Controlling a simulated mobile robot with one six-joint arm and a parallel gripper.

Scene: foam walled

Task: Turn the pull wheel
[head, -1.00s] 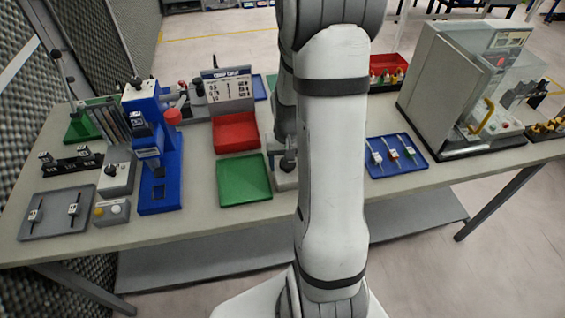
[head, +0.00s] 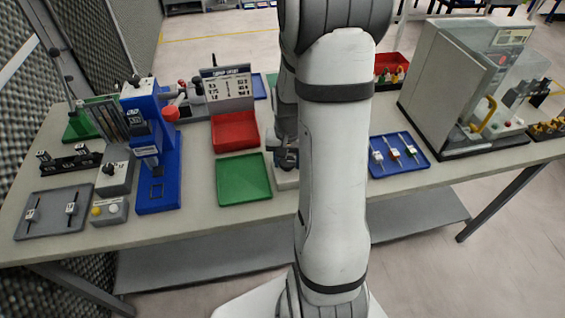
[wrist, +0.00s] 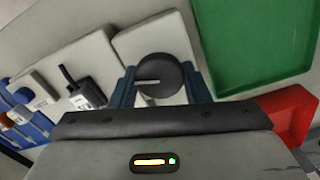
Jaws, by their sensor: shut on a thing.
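The pull wheel shows in the wrist view as a dark round knob (wrist: 161,72) with a pale line across its face, on a light grey block. My gripper (wrist: 160,86) has its blue fingers on either side of the knob and is shut on it. In the head view my gripper (head: 285,158) is down at the grey block, just right of the green tray. There my arm and fingers hide most of the wheel.
The green tray (head: 243,179) lies close to the left of my gripper, with a red bin (head: 235,131) behind it. A blue tray (head: 377,169) with several small tools is right of my arm. A blue press (head: 158,195) stands farther left.

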